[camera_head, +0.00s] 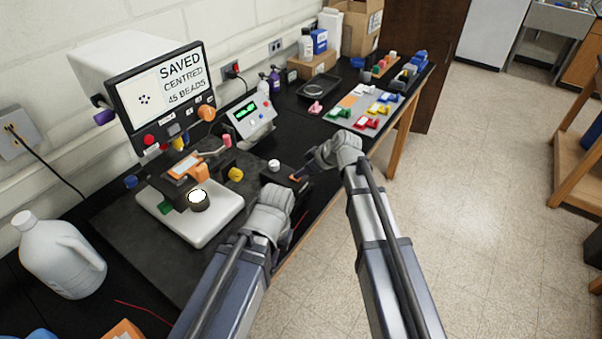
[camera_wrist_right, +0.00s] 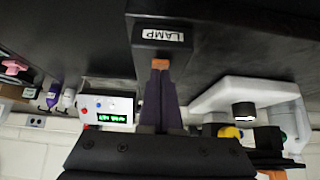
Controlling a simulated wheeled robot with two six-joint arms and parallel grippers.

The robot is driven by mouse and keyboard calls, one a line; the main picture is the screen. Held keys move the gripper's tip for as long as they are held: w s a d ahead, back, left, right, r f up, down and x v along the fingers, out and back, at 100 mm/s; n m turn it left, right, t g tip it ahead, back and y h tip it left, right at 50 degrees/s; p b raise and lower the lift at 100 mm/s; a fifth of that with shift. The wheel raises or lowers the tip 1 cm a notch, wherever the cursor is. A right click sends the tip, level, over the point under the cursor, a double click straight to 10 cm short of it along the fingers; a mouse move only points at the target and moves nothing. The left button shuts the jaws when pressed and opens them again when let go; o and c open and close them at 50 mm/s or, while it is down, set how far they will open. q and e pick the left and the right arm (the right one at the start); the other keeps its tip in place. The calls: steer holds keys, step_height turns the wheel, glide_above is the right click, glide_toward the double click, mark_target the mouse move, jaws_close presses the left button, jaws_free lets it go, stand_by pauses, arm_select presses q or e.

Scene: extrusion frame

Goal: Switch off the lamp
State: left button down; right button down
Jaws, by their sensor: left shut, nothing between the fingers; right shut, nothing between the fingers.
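The lamp (camera_head: 198,197) is a dark round housing with a bright white top on the white microscope base (camera_head: 226,208); it glows, and its white face also shows in the wrist view (camera_wrist_right: 244,112). A black box (camera_head: 284,172) with a white knob (camera_head: 274,165) stands right of the base. Its LAMP label faces the right wrist view (camera_wrist_right: 162,35). My right gripper (camera_head: 297,178) is shut and empty, its orange tips right at the box's edge; contact is unclear. My left gripper (camera_head: 270,205) is low, in front of the base, its fingers hidden by its wrist.
A monitor (camera_head: 160,95) reads SAVED. A meter box (camera_head: 248,118) with a green display stands behind. A white jug (camera_head: 62,255) is at left. Coloured trays (camera_head: 365,108) lie farther right on the black bench. Open floor (camera_head: 480,200) lies right of the bench.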

steer(key=shift+f, duration=0.1)
steer(key=shift+d+f+b, duration=0.1)
steer(key=shift+f+b, duration=0.25)
steer(key=shift+b, duration=0.15)
steer(key=shift+r, duration=0.25)
steer(key=shift+r+p, duration=0.75)
steer(key=shift+p, duration=0.25)
steer(key=shift+r, duration=0.1)
